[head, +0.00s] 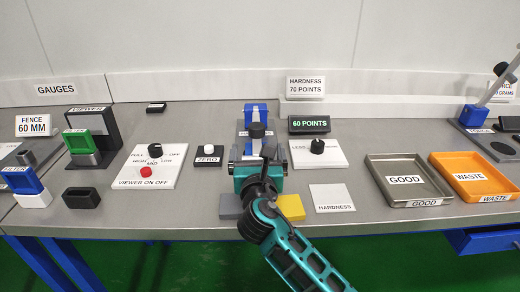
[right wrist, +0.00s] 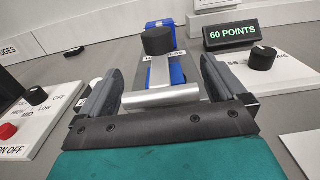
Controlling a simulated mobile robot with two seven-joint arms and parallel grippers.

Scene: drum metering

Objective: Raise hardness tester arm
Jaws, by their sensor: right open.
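The hardness tester (head: 256,112) is a blue stand at the back middle of the bench. It also shows in the right wrist view (right wrist: 178,72), with a grey arm, a black round knob (right wrist: 158,41) and a silver cylindrical bar (right wrist: 160,96) across its near end. My right gripper (right wrist: 162,78) is open, with one finger on each side of the bar; I cannot tell whether either touches it. In the head view my right gripper (head: 257,165) covers the near part of the tester. My left gripper is not in view.
A display (head: 309,124) reading 60 POINTS and a dial panel (head: 318,152) stand right of the tester. A ZERO button (head: 209,150) is at left. Grey (head: 230,206) and yellow (head: 291,207) blocks and a HARDNESS pad (head: 331,196) lie near the front edge. GOOD (head: 372,165) and WASTE (head: 500,161) trays are at right.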

